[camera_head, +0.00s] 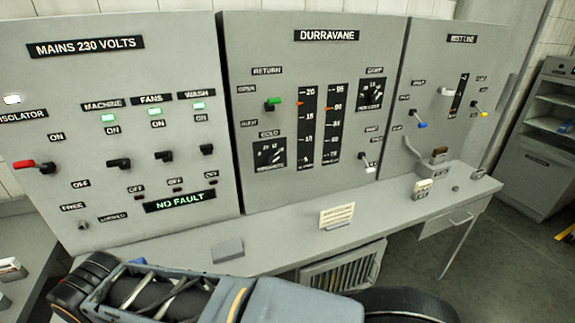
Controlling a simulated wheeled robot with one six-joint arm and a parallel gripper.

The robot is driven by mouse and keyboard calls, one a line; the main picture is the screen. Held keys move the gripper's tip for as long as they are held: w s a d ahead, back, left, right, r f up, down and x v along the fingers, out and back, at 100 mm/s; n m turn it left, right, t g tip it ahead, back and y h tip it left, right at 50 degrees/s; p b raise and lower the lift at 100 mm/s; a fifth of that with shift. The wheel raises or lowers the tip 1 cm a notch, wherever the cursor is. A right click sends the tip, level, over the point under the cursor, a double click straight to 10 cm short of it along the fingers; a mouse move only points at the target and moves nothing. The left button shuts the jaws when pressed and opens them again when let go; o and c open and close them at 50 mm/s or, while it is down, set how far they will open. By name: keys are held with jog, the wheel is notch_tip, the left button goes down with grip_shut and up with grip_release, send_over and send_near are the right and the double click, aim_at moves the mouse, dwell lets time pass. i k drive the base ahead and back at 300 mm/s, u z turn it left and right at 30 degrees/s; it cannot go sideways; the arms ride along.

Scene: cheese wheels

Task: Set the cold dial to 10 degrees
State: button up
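The cold dial (269,153) is a small black square plate with a pale knob mark and white markings. It sits under the COLD label (270,134) at the lower left of the middle panel, headed DURRAVANE (326,36). Its setting is too small to read. My arm lies across the bottom of the view, in front of the desk and apart from the panel. My gripper cannot be made out in this view.
A green-tipped lever (273,103) sits above the dial, with two vertical gauges (307,127) to its right. A white-tipped lever (368,163) is lower right. The left panel (122,189) carries several switches. A card (337,215) stands on the desk (290,224).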

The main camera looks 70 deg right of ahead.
aim_at(272, 160)
jog(key=u, duration=0.45)
jog(key=k, duration=0.1)
jog(key=z, duration=1.55)
jog(key=i, duration=0.2)
jog(key=z, duration=0.9)
